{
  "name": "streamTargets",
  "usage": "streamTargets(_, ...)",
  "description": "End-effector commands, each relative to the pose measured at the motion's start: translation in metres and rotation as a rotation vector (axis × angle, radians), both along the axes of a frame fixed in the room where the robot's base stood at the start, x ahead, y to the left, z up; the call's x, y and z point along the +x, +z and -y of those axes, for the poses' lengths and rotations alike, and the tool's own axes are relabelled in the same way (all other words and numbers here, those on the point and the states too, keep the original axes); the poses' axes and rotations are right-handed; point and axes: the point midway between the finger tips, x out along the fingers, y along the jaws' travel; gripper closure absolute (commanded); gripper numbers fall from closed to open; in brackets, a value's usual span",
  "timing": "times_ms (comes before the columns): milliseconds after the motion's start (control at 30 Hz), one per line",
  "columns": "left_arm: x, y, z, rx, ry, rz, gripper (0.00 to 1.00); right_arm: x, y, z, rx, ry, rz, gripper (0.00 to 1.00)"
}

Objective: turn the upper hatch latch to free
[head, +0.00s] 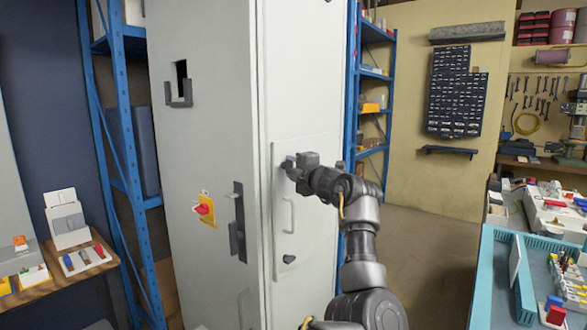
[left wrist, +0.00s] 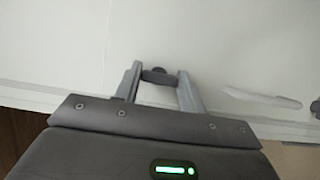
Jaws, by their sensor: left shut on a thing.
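The hatch (head: 310,235) is a pale grey panel in the front of a tall grey cabinet, and it looks closed. My left gripper (head: 288,165) is at its upper part, shut on the upper hatch latch. In the left wrist view the dark latch knob (left wrist: 158,75) sits between the two fingertips of the gripper (left wrist: 159,78). The gripper covers most of this latch in the head view, so I cannot tell its turn angle. The lower latch (head: 288,259), a dark knob, and a pale handle (head: 288,215) are below. My right gripper is not in view.
The cabinet side (head: 200,120) carries a red and yellow switch (head: 204,210) and dark brackets. Blue shelving (head: 370,75) stands behind. A teal-edged workbench (head: 490,275) is at the right. A wooden bench (head: 60,275) is at the left. Floor shows between cabinet and workbench.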

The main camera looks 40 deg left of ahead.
Motion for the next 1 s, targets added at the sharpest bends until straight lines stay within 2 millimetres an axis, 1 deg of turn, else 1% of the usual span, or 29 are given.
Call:
streamTargets(100, 0.0, 0.0, 0.0, 0.001, 0.0, -0.001, 0.83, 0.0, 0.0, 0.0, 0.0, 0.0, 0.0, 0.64)
streamTargets(133, 0.0, 0.0, 0.0, 0.001, 0.0, -0.001, 0.57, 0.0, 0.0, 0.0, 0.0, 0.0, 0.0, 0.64)
streamTargets(267, 0.0, 0.0, 0.0, 0.0, 0.0, -0.001, 0.4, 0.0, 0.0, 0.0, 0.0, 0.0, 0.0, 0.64)
streamTargets(300, 0.0, 0.0, 0.0, 0.0, 0.0, 0.0, 0.38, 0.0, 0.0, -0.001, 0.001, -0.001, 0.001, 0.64)
streamTargets(567, 0.0, 0.0, 0.001, 0.0, 0.0, 0.0, 0.38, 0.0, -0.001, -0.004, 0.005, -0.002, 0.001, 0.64)
streamTargets(667, -0.002, -0.001, 0.008, 0.001, -0.002, 0.001, 0.38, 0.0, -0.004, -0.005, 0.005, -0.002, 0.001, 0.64)
streamTargets(767, -0.007, -0.003, 0.021, 0.001, -0.003, 0.004, 0.38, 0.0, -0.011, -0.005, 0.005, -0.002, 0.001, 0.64)
streamTargets(1000, -0.025, -0.003, 0.067, 0.002, -0.001, 0.002, 0.38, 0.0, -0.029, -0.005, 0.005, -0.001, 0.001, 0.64)
